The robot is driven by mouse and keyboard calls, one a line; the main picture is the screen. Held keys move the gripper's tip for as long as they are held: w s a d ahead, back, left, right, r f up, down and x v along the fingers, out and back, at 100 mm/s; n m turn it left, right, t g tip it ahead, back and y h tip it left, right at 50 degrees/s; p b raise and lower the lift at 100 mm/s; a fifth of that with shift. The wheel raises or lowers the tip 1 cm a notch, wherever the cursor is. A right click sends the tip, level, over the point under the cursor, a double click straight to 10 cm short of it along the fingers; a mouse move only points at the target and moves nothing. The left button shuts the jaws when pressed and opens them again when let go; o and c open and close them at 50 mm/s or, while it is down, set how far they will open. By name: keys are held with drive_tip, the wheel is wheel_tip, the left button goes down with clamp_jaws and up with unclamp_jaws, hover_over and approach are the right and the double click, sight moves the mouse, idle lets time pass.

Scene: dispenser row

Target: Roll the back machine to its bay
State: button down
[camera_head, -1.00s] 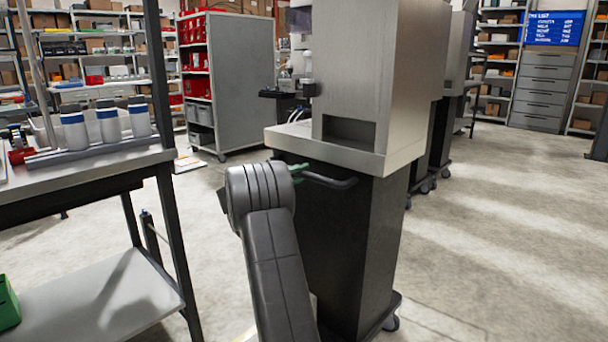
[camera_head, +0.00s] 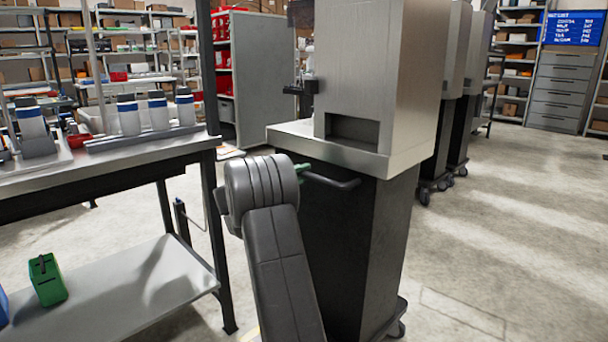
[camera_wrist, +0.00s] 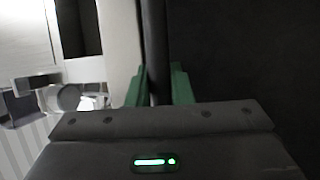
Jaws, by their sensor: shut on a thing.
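A tall machine with a silver upper body (camera_head: 360,80) and a dark cart base (camera_head: 350,255) stands upright on casters in the middle of the head view. A dark bar handle (camera_head: 335,183) sticks out from the cart just below the silver ledge. My gripper (camera_head: 301,170), with green fingers, is at the left end of this handle, mostly hidden behind my own arm. In the wrist view the green fingers stand on both sides of the dark bar (camera_wrist: 157,50), shut on it. The far side of the machine is hidden.
A workbench (camera_head: 130,165) with several white bottles stands close on the left, a green box (camera_head: 47,281) on its lower shelf. More machines (camera_head: 447,100) stand in a row behind at right. A grey cabinet (camera_head: 262,75) stands behind. Open floor (camera_head: 520,230) lies at right.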

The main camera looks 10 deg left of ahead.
drive_tip(key=shift+s+a+f, duration=0.15)
drive_tip(key=shift+s+f, duration=0.05)
drive_tip(key=shift+s, duration=0.05)
drive_tip(key=c, duration=1.7)
unclamp_jaws()
drive_tip(key=o, duration=0.4)
drive_tip(key=shift+s+a+r, duration=0.1)
drive_tip(key=shift+s+a, duration=0.05)
drive_tip(key=p+v, duration=0.3)
drive_tip(key=v, duration=1)
drive_tip(key=shift+s+a, duration=0.25)
drive_tip(key=shift+a, duration=0.05)
drive_tip(key=shift+d, duration=0.1)
